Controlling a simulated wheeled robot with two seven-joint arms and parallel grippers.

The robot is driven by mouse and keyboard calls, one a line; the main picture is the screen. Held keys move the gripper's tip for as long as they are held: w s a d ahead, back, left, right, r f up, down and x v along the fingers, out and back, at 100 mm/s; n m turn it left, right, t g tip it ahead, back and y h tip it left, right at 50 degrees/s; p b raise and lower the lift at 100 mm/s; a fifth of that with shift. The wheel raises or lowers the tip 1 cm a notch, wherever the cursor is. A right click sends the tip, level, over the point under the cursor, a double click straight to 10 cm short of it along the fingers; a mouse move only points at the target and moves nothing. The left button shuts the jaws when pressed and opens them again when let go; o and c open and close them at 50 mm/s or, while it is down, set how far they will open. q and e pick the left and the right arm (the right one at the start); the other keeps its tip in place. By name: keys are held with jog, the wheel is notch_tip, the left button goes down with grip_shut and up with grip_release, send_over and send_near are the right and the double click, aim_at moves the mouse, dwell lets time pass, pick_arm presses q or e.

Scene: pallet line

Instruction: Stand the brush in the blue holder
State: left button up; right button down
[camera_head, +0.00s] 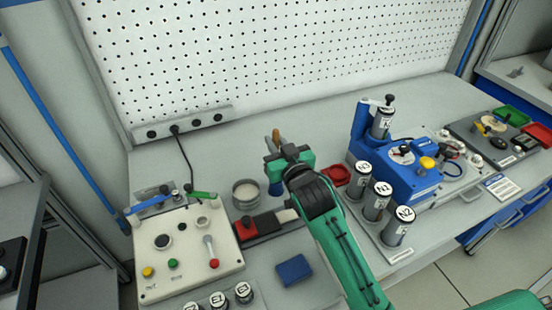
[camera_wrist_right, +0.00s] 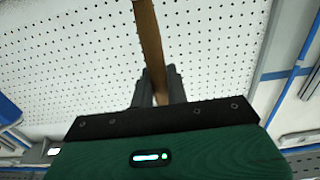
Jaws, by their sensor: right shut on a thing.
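My right gripper (camera_head: 276,147) is over the middle of the bench, shut on the brush (camera_head: 276,134). The brush's brown wooden handle stands roughly upright, its top showing above the fingers. In the right wrist view the handle (camera_wrist_right: 149,40) runs up from between the two grey fingers (camera_wrist_right: 160,88). The lower end of the brush is hidden. A small blue piece, seemingly the blue holder (camera_head: 275,187), shows just below the gripper, mostly covered by it. I cannot tell whether the brush touches it. My left gripper is out of view.
A round metal tin (camera_head: 246,194) stands left of the gripper, a red dish (camera_head: 336,175) right. Labelled cylinders (camera_head: 376,202) stand nearby at right. A red block (camera_head: 246,228) and a flat blue block (camera_head: 294,270) lie in front. A control box (camera_head: 185,250) is at left.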

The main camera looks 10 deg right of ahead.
jog(key=shift+f, duration=2.95)
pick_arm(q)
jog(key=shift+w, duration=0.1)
pick_arm(e)
jog(key=c, duration=1.4)
grip_release()
jog(key=shift+r, duration=0.25)
jog(key=shift+s+f, duration=0.15)
jog(key=shift+s, duration=0.2)
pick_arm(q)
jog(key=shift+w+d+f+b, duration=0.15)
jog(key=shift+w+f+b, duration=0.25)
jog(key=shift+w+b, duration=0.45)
pick_arm(e)
jog(key=s, duration=0.3)
jog(key=s+d, duration=0.1)
jog(key=s, duration=0.3)
jog(key=s+d, duration=0.1)
jog(key=s, duration=0.3)
jog(key=shift+d, duration=0.15)
